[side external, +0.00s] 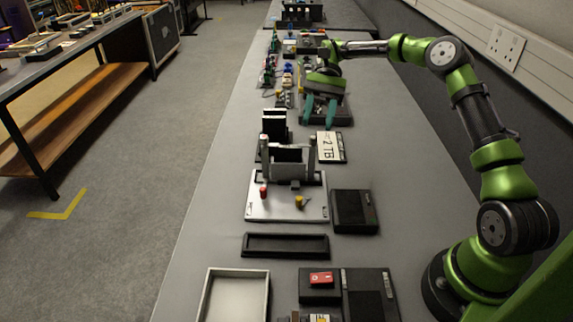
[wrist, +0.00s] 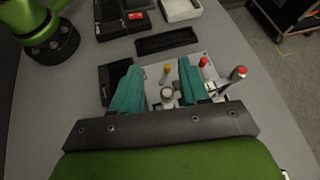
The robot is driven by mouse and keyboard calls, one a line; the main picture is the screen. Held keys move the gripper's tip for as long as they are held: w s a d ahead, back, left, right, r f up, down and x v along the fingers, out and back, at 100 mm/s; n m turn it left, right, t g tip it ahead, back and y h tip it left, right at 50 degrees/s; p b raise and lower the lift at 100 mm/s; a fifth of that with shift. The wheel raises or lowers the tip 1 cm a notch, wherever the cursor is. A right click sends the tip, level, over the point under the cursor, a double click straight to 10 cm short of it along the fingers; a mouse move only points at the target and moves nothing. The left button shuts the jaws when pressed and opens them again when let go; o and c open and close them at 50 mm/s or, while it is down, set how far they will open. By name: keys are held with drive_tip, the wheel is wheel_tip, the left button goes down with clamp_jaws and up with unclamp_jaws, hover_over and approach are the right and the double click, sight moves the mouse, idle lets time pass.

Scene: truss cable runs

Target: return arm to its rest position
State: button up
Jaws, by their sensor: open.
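My gripper (side external: 320,108) has teal fingers and hangs at the far end of the bench, above the dark equipment there. In the wrist view my gripper (wrist: 158,88) shows its two teal fingers spread apart with nothing held between them. My green and black arm reaches from its base at the right front, up and over to the left. A silver plate fixture (side external: 287,208) with red and yellow knobs stands mid-bench, nearer the camera than the gripper. In the wrist view the plate (wrist: 215,66) lies beyond and partly behind the fingers.
A black box (side external: 354,211) sits right of the plate. A black empty tray (side external: 286,246) and a pale tray (side external: 234,296) lie nearer the camera. A white "2 TB" card (side external: 330,147) lies near the gripper. A wall with a socket (side external: 505,47) runs along the right.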

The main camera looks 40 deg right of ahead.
drive_tip(key=s+a+r+n+t+h, duration=0.3)
drive_tip(key=s+a+r+n+h, duration=0.15)
drive_tip(key=s+a+h, duration=0.3)
drive_tip(key=s+d+r+n+t, duration=0.1)
drive_tip(key=s+r+n+t, duration=0.1)
drive_tip(key=s+t, duration=0.8)
drive_tip(key=shift+s+r+h, duration=0.4)
drive_tip(key=shift+s+h, duration=0.05)
drive_tip(key=shift+s, duration=0.9)
